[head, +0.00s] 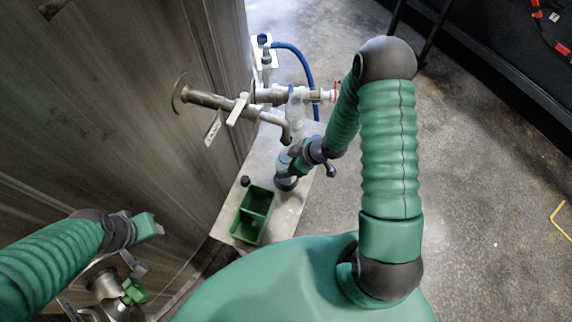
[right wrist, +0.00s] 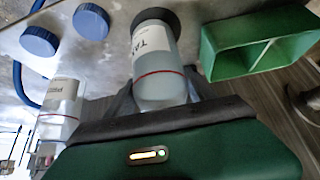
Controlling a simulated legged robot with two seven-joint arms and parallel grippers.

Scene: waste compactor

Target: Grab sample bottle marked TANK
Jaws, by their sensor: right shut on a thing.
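The sample bottle (right wrist: 160,80) is clear plastic with a red line and a white label on which "TA" can be read. It is between the fingers of my right gripper (right wrist: 160,100) in the right wrist view. In the head view my right gripper (head: 296,160) is at the shelf below the metal taps, shut on this bottle (head: 284,166), which is mostly covered by the gripper. A dark round piece (right wrist: 157,18) is at the bottle's far end. My left gripper (head: 148,226) is by the wall at the lower left; its jaws are unclear.
A green two-compartment box (head: 253,214) is on the light shelf (head: 290,212), beside a small dark cap (head: 246,181). Another labelled bottle (right wrist: 62,105) and two blue caps (right wrist: 40,40) show in the right wrist view. Metal taps (head: 240,108) and a blue hose (head: 306,68) are close above.

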